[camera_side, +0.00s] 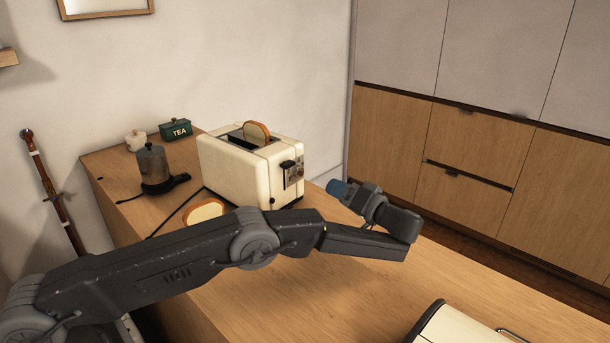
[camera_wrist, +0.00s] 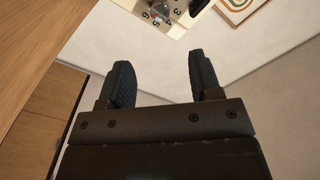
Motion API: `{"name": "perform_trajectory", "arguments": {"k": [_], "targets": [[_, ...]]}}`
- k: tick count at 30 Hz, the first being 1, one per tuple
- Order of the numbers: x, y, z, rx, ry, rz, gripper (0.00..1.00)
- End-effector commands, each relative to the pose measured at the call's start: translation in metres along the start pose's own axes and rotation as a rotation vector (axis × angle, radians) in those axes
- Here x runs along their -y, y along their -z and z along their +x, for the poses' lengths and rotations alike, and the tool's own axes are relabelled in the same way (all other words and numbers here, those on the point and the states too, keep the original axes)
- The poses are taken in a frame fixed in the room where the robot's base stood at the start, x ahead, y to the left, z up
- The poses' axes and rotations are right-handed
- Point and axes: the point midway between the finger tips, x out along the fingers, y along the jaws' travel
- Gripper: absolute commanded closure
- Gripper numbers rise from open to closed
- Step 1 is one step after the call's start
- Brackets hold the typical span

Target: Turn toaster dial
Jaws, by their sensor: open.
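The cream toaster (camera_side: 235,170) stands on the wooden counter with a slice of bread (camera_side: 257,132) sticking out of its top slot. Its control panel (camera_side: 292,172) is on the end facing right. In the wrist view the toaster's lower end (camera_wrist: 170,32) shows at the top edge, with the dial (camera_wrist: 160,10) and printed numbers around it partly cut off. My gripper (camera_wrist: 164,75) is open and empty, its two dark fingers apart and short of the dial. In the side view my gripper (camera_side: 340,188) is to the right of the toaster, apart from it.
A slice of bread (camera_side: 204,211) lies on the counter (camera_side: 270,295) beside the toaster. A dark metal pot (camera_side: 153,163), a green tea tin (camera_side: 176,130) and a small white jar (camera_side: 135,140) stand behind left. A cream appliance (camera_side: 455,328) is at the front right. Wooden cabinets (camera_side: 465,140) stand beyond.

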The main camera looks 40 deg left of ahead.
Motion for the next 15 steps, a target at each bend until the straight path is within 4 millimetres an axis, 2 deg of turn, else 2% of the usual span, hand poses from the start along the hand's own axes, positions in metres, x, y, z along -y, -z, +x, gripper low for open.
{"name": "perform_trajectory", "arguments": {"k": [15], "targets": [[0.001, 0.0, 0.098, 0.001, 0.001, -0.002, 0.42]]}}
